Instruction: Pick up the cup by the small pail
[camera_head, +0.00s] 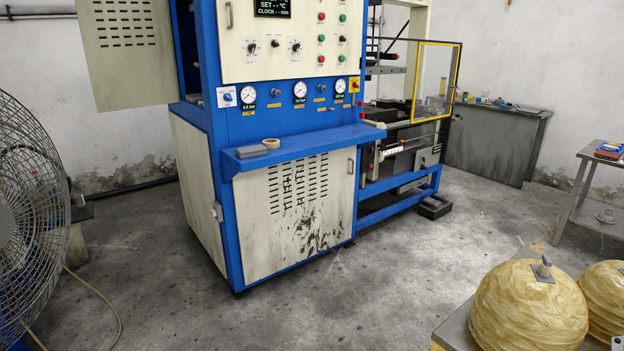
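I cannot make out a cup or a small pail in the head view. Several small items (484,99) stand on the dark counter (497,140) at the back right, too small to identify. Neither of my grippers is in view.
A blue and cream press (290,212) with a blue ledge (310,144) fills the middle. A fan (28,200) stands at left, with a cable on the floor. Yellowish domed objects (528,310) sit at bottom right. A metal table (590,165) is at right. Grey floor (400,270) is clear between.

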